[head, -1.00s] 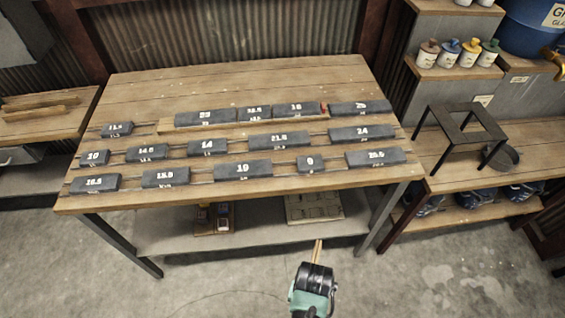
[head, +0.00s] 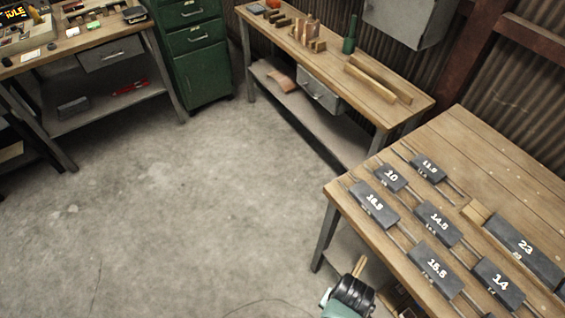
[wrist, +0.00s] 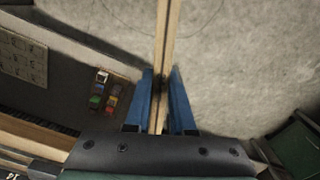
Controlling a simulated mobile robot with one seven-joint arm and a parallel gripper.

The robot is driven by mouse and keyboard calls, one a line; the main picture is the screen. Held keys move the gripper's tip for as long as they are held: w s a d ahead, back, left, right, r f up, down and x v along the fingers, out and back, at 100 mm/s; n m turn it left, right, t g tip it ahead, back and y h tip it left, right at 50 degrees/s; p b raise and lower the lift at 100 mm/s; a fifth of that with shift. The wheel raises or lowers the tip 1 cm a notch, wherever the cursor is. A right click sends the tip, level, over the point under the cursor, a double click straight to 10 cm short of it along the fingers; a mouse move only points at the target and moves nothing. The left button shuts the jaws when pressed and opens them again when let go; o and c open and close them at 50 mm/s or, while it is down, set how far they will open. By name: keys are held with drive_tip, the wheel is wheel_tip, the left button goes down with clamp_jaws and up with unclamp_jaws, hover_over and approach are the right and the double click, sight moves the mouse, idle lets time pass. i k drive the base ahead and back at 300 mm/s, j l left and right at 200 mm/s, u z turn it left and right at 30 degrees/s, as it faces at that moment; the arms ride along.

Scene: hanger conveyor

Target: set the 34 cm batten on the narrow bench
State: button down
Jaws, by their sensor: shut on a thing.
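A short end of this batten (head: 360,264) shows in the head view. No length mark is readable on it. The narrow bench (head: 331,73) stands beyond, against the corrugated wall, apart from my gripper. Two wooden battens (head: 376,82) lie side by side towards its right end.
A wide table (head: 477,160) with numbered dark blocks on rails fills the right. The narrow bench also carries small wooden blocks (head: 308,36) and a green bottle (head: 350,34). A green drawer cabinet (head: 197,50) and another workbench (head: 85,40) stand left. Open concrete floor (head: 200,190) lies between.

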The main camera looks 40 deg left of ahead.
sight(358, 91)
drive_tip(key=i+j+u, duration=0.15)
drive_tip(key=u, duration=0.35)
drive_tip(key=i+j+u, duration=0.2)
drive_tip(key=u, duration=0.25)
drive_tip(key=i+u, duration=0.25)
drive_tip(key=u, duration=0.25)
drive_tip(key=i+j+z, duration=0.35)
drive_tip(key=i, duration=0.2)
drive_tip(key=i+j+z, duration=0.35)
drive_tip(key=i, duration=0.2)
drive_tip(key=i+z, duration=0.3)
drive_tip(key=z, duration=0.15)
drive_tip(key=i+j+z, duration=0.25)
drive_tip(key=z, duration=0.2)
drive_tip(key=i+j+z, duration=0.3)
drive_tip(key=z, duration=0.15)
